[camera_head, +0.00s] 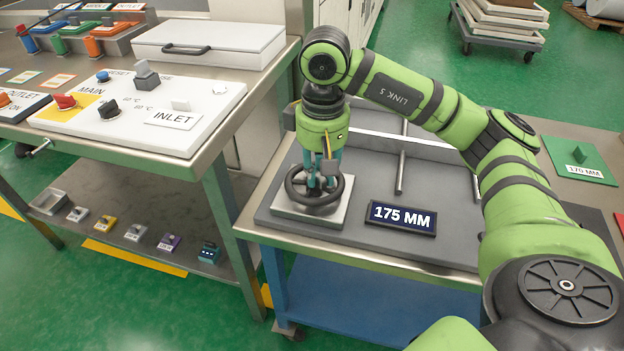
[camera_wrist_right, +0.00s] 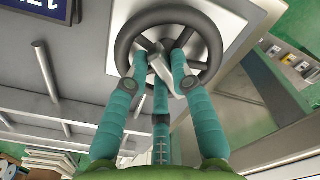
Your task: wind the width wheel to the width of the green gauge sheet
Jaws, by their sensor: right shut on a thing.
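The width wheel (camera_head: 318,205) is a black handwheel on a light square base at the left of the grey plate. My right gripper (camera_head: 322,178) points down at it from above and is shut on the wheel's handle; the wrist view shows its teal fingers (camera_wrist_right: 165,75) closing over the spokes and hub. The wheel (camera_wrist_right: 215,45) also fills the top of that view. The dark display (camera_head: 401,217) beside the wheel reads 175 MM. The green gauge sheet (camera_head: 571,163) lies at the far right, with a label that reads 170 MM. My left gripper is out of view.
Metal rails (camera_head: 401,172) stand on the grey plate right of the wheel. A control panel (camera_head: 140,112) with knobs is on the steel bench at left. A lower shelf (camera_head: 130,215) holds several small labelled items. My right arm spans the table's right side.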

